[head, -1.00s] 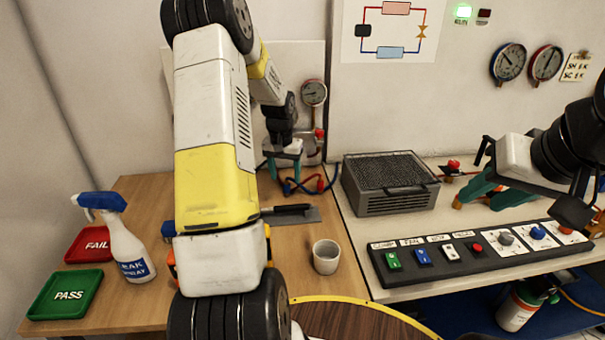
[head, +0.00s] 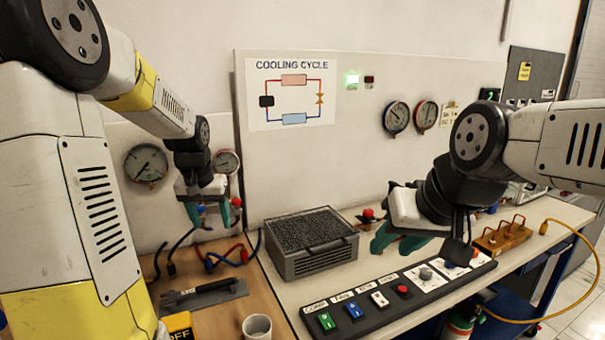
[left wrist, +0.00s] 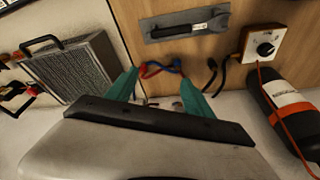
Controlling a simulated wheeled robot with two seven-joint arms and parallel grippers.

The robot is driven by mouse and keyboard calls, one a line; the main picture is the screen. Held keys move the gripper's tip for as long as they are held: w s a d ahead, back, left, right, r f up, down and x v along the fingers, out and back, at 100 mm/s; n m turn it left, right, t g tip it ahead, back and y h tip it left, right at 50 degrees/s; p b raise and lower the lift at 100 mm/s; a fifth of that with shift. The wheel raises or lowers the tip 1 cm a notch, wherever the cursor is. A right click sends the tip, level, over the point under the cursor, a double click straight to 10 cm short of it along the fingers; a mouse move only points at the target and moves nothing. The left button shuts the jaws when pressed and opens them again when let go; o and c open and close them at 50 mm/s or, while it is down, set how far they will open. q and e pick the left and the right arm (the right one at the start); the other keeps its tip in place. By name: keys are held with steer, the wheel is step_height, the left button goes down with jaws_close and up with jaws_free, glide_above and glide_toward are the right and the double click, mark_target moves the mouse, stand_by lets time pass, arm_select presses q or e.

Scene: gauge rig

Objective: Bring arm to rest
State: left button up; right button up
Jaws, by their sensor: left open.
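My left gripper (head: 209,214) hangs fingers-down in front of the wall, by the red-knobbed fitting (head: 236,202) under the small gauge (head: 227,162). Its teal fingers are apart. In the left wrist view the open fingers (left wrist: 158,90) show with red and blue hoses (left wrist: 160,68) beyond; a small fitting shows partly between them, not visibly gripped. My right gripper (head: 396,243) is above the bench, behind the switch panel (head: 375,308). Its teal fingers look apart, with nothing seen between them.
A grey mesh-topped filter box (head: 312,262) stands between the grippers. A trowel-like tool (head: 205,294) and a cup (head: 257,327) are on the wooden bench. A yellow hose (head: 588,262) loops at right. Wall gauges (head: 397,118) are behind. A bottle (left wrist: 290,115) shows in the left wrist view.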

arm_select(q)
steer(key=s+d+r+t, duration=0.1)
steer(key=s+d+r, duration=0.2)
steer(key=s, duration=0.4)
steer(key=s+d+r+t+h, duration=0.1)
steer(key=s+d+r, duration=0.2)
steer(key=s, duration=0.4)
steer(key=s+d+r+h, duration=0.1)
steer(key=s+d+r, duration=0.1)
steer(key=s, duration=0.5)
steer(key=shift+d+r+m+t, duration=0.4)
steer(key=shift+d, duration=0.45)
steer(key=shift+s, duration=0.1)
